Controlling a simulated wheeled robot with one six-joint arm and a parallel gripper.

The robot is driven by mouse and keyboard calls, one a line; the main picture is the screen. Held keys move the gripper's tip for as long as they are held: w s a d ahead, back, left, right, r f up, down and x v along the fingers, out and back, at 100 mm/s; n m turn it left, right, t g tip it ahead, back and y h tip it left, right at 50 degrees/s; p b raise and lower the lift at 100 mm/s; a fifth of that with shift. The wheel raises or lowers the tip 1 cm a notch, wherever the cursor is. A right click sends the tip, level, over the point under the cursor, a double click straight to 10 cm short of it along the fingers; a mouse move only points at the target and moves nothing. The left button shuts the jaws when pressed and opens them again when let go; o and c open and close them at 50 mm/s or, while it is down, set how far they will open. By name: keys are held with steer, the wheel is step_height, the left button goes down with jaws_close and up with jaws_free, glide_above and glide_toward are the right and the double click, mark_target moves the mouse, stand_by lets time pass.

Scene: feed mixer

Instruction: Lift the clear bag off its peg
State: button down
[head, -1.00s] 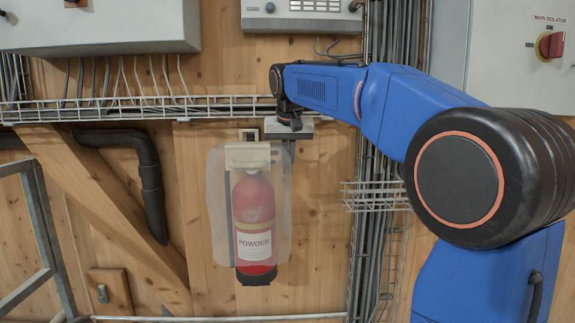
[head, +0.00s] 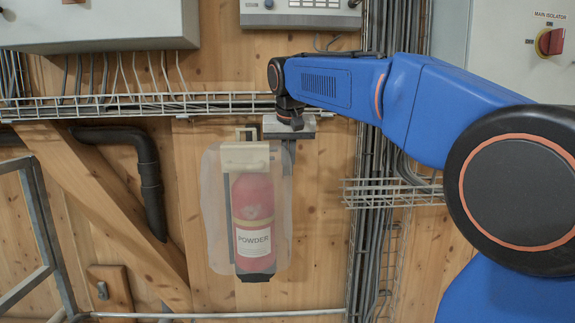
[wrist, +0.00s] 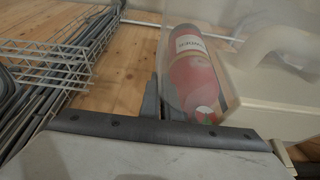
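The clear bag (head: 217,240) is a see-through sheet with a cream bar (head: 245,157) across its top. In the head view it hangs upright in front of a red extinguisher, just below a small peg bracket (head: 247,131) on the wall. Whether the bar still touches the peg is hidden. My gripper (head: 289,158) points down at the bag's upper right edge. In the wrist view its two dark fingers (wrist: 163,100) are close together, with the film edge between them. The bag's cream top piece (wrist: 275,95) fills the right there.
The red extinguisher (head: 252,205) stands behind the bag. A wire cable tray (head: 140,107) runs above, and a wire basket (head: 392,192) with vertical cables is to the right. A diagonal timber brace (head: 105,205) and black pipe (head: 150,180) lie left.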

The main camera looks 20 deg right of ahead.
steer(key=s+a, duration=0.3)
steer(key=s, duration=0.8)
steer(key=shift+s+a, duration=0.25)
steer(key=shift+a, duration=0.1)
stand_by(0.5)
stand_by(0.4)
